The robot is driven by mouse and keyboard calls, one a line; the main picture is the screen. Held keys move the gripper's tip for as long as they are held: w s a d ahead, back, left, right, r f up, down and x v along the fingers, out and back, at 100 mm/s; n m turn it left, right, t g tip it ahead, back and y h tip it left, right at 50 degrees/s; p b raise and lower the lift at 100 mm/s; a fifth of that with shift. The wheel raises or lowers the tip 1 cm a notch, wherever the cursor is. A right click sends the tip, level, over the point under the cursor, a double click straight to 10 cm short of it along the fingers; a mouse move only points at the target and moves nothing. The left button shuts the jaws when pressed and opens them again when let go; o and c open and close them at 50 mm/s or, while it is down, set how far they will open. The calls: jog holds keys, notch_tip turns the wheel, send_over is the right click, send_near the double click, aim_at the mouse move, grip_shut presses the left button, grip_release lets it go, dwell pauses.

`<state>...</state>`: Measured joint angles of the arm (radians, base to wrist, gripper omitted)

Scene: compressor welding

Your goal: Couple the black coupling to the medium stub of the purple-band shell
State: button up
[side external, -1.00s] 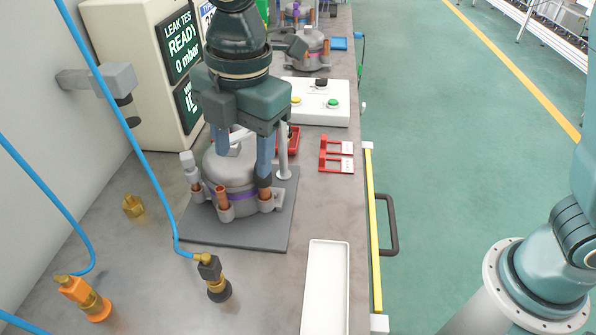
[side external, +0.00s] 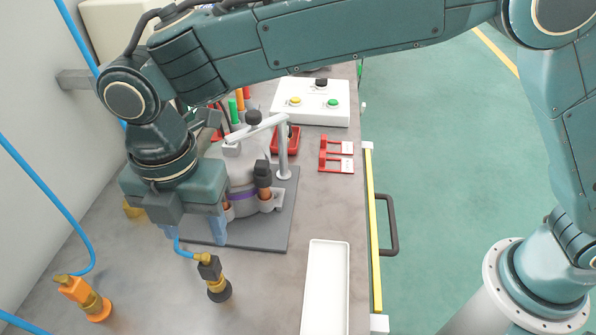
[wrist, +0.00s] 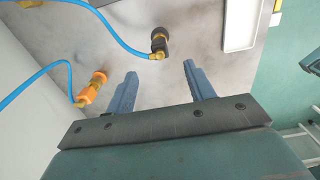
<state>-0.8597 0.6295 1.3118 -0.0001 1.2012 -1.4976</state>
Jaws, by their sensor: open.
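The black coupling (side external: 209,268), with a brass elbow and a blue hose, stands on the bench in front of the base plate; the wrist view shows it too (wrist: 159,42). My gripper (side external: 195,238) is open and empty above the bench, left of the shell. In the wrist view the coupling lies beyond the gap between my fingertips (wrist: 160,68), not between them. The purple-band shell (side external: 243,197) sits on a dark grey plate (side external: 262,240). A black block (side external: 262,174) tops its right copper stub. My gripper hides the shell's left side and its other stubs.
An orange coupling (side external: 84,296) on another blue hose stands at the front left. A white tray (side external: 325,290) lies at the front right. A post (side external: 282,152) with a black-knobbed lever rises beside the shell. A button box (side external: 312,101) and red holders (side external: 336,155) are behind.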

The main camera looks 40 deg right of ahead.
aim_at(205, 256)
notch_tip(205, 256, down, 13)
jog(key=shift+r, duration=0.2)
dwell(0.5)
jog(key=shift+c, duration=0.2)
grip_shut()
jog(key=c, duration=0.7)
grip_release()
grip_shut()
jog(key=shift+r, duration=0.45)
jog(key=shift+r, duration=1.9)
